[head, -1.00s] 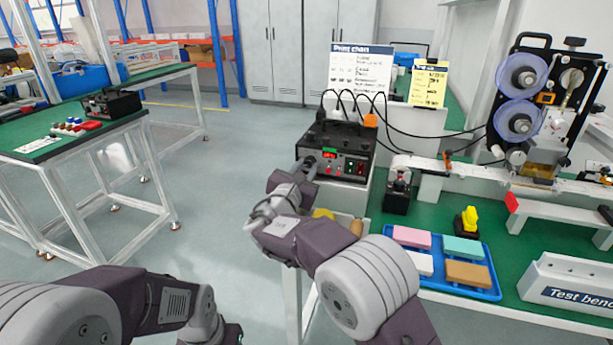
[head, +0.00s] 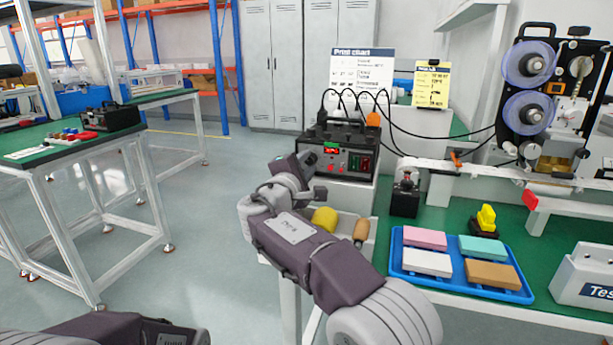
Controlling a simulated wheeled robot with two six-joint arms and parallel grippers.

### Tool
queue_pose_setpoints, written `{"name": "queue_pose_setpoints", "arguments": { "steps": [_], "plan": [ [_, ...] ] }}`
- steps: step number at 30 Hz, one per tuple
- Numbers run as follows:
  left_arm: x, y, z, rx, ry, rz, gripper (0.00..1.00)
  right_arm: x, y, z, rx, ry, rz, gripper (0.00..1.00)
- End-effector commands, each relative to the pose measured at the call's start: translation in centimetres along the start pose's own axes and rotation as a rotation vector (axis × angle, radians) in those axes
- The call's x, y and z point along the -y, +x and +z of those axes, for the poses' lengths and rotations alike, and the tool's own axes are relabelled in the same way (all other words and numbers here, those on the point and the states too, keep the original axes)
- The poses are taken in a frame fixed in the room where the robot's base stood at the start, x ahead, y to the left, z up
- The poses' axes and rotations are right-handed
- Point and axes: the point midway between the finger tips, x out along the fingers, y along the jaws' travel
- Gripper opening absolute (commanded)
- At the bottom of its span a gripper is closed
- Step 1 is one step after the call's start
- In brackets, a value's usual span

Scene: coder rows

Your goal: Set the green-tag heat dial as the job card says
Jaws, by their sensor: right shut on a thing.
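The black control box (head: 345,135) stands at the back end of the bench, with a small green tag on its front above a red-lit display (head: 331,152). The display digits are too small to read. My right gripper (head: 306,165) is at the left part of the box's front, shut on the heat dial there. The gripper and wrist hide the dial, so its setting cannot be seen. A yellow card (head: 432,84) and a white print chart (head: 362,72) stand behind the box; their small text is unreadable. My left gripper is out of view; only part of that arm shows at bottom left.
A blue tray (head: 456,286) with coloured blocks lies on the green bench right of my arm. A yellow roll (head: 325,219) and an orange-brown roller (head: 361,231) sit below the box. The reel machine (head: 545,100) stands at right.

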Motion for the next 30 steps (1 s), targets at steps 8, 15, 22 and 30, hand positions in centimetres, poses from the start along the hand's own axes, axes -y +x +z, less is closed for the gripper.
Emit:
{"name": "queue_pose_setpoints", "arguments": {
  "steps": [8,15,22,30],
  "plan": [
    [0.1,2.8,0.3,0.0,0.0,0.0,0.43,0.5,0.0,-0.3,-0.001,0.261,-0.001,0.0],
    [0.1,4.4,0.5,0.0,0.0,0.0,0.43,0.4,0.0,-0.2,-0.001,0.484,-0.002,0.0],
    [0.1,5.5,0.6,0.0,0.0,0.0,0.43,0.2,0.0,-0.1,0.0,0.669,-0.001,0.0],
    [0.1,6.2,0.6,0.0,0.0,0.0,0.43,0.1,0.0,-0.1,0.0,0.818,-0.002,0.0]
  ]
}}
